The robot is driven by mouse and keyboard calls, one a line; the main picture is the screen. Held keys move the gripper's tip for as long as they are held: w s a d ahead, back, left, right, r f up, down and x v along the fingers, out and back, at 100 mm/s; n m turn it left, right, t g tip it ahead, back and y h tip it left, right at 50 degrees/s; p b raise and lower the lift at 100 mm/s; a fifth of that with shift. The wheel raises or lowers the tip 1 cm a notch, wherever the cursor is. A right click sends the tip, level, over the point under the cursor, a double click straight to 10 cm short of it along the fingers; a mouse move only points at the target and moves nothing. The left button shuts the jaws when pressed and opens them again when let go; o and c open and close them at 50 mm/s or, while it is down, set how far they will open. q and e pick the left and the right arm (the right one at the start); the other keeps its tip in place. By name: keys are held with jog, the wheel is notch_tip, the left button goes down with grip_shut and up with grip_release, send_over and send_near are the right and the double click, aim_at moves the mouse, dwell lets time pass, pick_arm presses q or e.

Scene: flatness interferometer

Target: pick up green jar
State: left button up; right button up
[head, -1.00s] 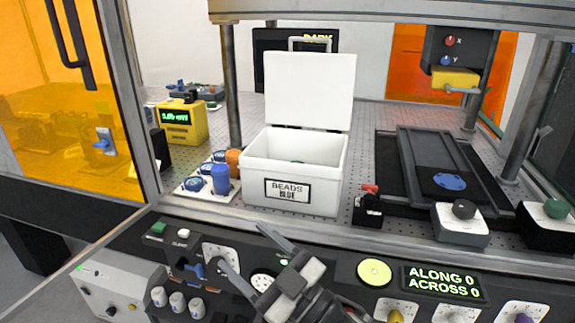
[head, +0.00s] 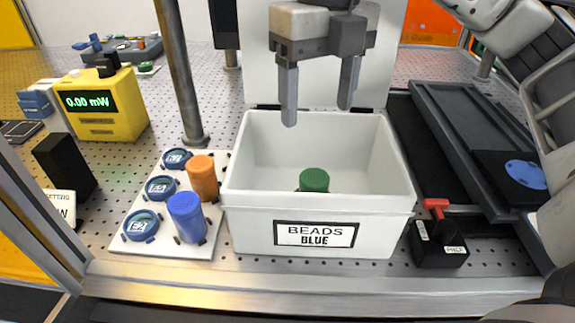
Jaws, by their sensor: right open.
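The green jar (head: 314,180) stands inside the open white box (head: 246,230) labelled "BEADS BLUE". Only its top and upper side show; the box's front wall hides its lower part. My right gripper (head: 319,108) is above the box opening, fingers pointing down. Its jaws are apart with nothing between them. The fingertips are higher in the picture than the jar and clear of it. My left gripper is not in view.
The raised lid (head: 260,60) stands behind my gripper. Left of the box, a white plate (head: 119,246) holds an orange jar (head: 202,178) and a blue jar (head: 187,217). A metal post (head: 180,80) rises behind them. A red-handled black block (head: 438,245) sits right of the box.

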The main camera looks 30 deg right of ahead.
send_near(314, 176)
jog(key=f, duration=0.2)
jog(key=s+f, duration=0.1)
jog(key=f, duration=0.2)
jog(key=shift+s+a+f, duration=0.1)
jog(key=shift+a+f, duration=0.1)
jog(key=shift+f, duration=0.05)
jog(key=shift+w+f+p, duration=0.25)
jog(key=shift+f+p, duration=0.2)
jog(key=shift+f, duration=0.9)
jog(key=shift+w+f+p, duration=0.2)
jog(key=shift+f+p, duration=0.2)
jog(key=shift+f, duration=1)
jog(key=c, duration=1.1)
